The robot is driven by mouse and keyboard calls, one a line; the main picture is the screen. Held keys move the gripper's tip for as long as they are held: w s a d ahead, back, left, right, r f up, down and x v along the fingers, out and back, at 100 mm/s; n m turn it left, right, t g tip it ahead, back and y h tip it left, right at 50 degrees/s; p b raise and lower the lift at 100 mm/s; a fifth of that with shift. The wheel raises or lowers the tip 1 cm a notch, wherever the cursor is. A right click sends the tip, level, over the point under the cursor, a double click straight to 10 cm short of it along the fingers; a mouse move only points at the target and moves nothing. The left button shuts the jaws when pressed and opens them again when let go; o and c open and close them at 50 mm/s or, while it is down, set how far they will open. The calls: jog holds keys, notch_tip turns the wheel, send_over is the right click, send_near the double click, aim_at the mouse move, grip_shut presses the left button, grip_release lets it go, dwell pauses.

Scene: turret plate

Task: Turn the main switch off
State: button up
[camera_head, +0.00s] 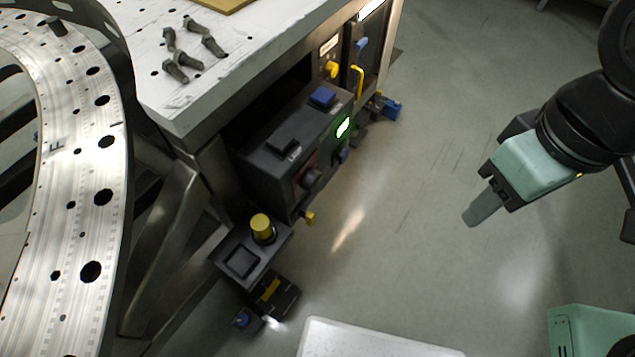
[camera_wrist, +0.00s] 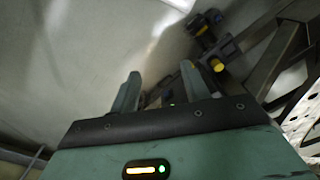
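A dark control box (camera_head: 285,150) is mounted under the table edge in the head view. On its front is a dark rotary knob (camera_head: 311,177) on a reddish plate, which looks like the main switch; its exact setting is too small to read. A green light (camera_head: 343,127) glows farther along the same front. My gripper (camera_head: 483,207) is to the right of the box, over open floor and well apart from it. In the wrist view my gripper (camera_wrist: 160,84) has its two fingers spread with nothing held between them. The knob cannot be made out in the wrist view.
A yellow-topped button (camera_head: 262,227) stands on a lower bracket by the table leg. Yellow handles (camera_head: 357,82) and a blue fitting (camera_head: 388,107) stick out along the cabinet. Several bolts (camera_head: 190,50) lie on the table. The floor (camera_head: 420,200) between gripper and box is clear.

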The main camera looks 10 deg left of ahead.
jog(key=o, duration=0.5)
jog(key=shift+m+g, duration=0.7)
jog(key=f+b, duration=0.1)
jog(key=f, duration=0.2)
jog(key=w+d+f+b, duration=0.1)
jog(key=f, duration=0.3)
jog(key=w+f+b, duration=0.1)
jog(key=f, duration=0.3)
jog(key=shift+w+d+f+b, duration=0.1)
jog(key=shift+w+d+b, duration=0.1)
jog(key=shift+d+b, duration=0.2)
jog(key=shift+c, duration=0.2)
jog(key=m+t+y+b, duration=0.8)
jog(key=m+y+b, duration=0.95)
jog(key=b, duration=0.95)
send_near(317, 184)
jog(key=shift+m+h, duration=0.65)
jog(key=shift+m, duration=0.2)
jog(key=x, duration=0.3)
jog(key=r+b+x, duration=0.1)
jog(key=x, duration=0.5)
jog(key=shift+s+a+r+b, duration=0.1)
jog(key=shift+a+r+b, duration=0.1)
jog(key=shift+a+b, duration=0.2)
